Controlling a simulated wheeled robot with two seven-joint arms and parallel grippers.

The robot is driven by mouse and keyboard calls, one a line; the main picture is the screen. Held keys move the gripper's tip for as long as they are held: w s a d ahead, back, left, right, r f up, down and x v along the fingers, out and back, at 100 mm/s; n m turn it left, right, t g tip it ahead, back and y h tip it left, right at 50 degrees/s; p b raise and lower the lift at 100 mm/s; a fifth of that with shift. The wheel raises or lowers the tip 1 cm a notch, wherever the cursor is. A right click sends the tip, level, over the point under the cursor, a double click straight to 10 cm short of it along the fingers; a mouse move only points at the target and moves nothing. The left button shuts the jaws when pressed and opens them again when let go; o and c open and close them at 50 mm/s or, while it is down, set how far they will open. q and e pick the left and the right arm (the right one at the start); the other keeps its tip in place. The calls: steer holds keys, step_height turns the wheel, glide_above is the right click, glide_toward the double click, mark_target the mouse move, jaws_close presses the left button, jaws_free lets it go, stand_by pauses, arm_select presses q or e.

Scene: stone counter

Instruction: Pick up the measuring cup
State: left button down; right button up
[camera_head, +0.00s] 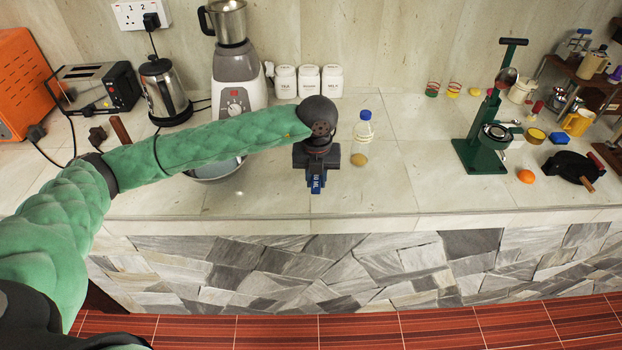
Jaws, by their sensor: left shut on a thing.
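My left gripper (316,168) points down above the front part of the stone counter. It is shut on a small blue measuring cup (316,184), which shows just below the fingers with white lettering on it. The fingers hide part of the cup. I cannot tell whether the cup touches the counter or is clear of it. My right gripper is not in view.
A blue-capped bottle (361,140) stands just right of my left gripper. A metal bowl (214,172) sits partly behind my left arm. A blender (238,80) and white canisters (309,80) stand behind. A green press (484,145) is at right; the counter between is clear.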

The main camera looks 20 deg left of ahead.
arm_select(q)
steer(key=shift+s+d+r+b, duration=0.7)
steer(key=shift+s+d+r, duration=0.4)
steer(key=shift+s+d, duration=0.2)
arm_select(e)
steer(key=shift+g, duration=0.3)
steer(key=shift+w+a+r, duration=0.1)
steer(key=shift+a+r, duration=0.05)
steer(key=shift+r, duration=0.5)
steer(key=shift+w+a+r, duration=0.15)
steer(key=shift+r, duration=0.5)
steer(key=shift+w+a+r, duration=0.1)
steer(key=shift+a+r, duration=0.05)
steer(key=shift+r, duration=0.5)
